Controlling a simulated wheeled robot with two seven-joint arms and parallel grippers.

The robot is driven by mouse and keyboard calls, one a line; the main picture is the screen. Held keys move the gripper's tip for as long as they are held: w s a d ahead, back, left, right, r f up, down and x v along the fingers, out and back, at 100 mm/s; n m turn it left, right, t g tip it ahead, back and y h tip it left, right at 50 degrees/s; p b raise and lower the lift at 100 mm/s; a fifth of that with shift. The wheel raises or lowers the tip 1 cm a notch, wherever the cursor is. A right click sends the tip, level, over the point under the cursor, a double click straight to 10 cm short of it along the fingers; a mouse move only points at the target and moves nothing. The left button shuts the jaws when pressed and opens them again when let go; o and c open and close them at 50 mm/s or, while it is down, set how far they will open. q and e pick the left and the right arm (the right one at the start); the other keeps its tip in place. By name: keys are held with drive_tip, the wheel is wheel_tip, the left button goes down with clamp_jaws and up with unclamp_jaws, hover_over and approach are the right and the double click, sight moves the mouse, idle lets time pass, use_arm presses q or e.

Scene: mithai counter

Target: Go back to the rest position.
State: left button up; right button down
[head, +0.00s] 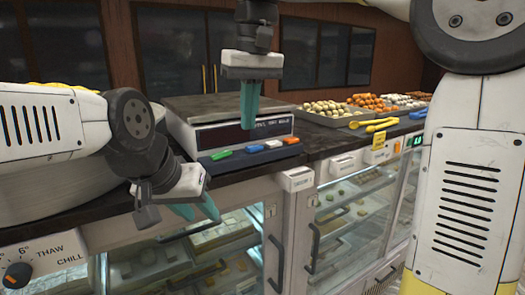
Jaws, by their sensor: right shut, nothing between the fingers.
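My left gripper (203,217), with teal fingers, hangs low at the left, in front of the counter edge and the glass case. Its two fingertips show apart, with nothing seen between them. My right gripper (247,127) points down in the upper middle, in front of the weighing scale (190,136). Its teal fingers are together and hold nothing. The fingertips overlap the scale's display in the picture; I cannot tell how far apart they are in depth.
A dark counter (335,140) carries the scale and several sweet trays (335,121), with yellow tongs (373,124) at right. Below are glass-fronted cases (345,215) with handles. A thaw/chill dial (17,275) is at lower left.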

drive_tip(key=s+d+f+m+t, duration=0.2)
drive_tip(key=s+d+f, duration=0.3)
drive_tip(key=d+f, duration=0.3)
drive_tip(key=s+d+f+m+t+y, duration=0.1)
drive_tip(key=s+d+f+m+t, duration=0.2)
drive_tip(key=s+d+f, duration=0.3)
drive_tip(key=d+f, duration=0.1)
drive_tip(key=d, duration=0.4)
drive_tip(key=shift+d+f, duration=0.25)
drive_tip(key=shift+f, duration=0.15)
drive_tip(key=shift+s, duration=0.1)
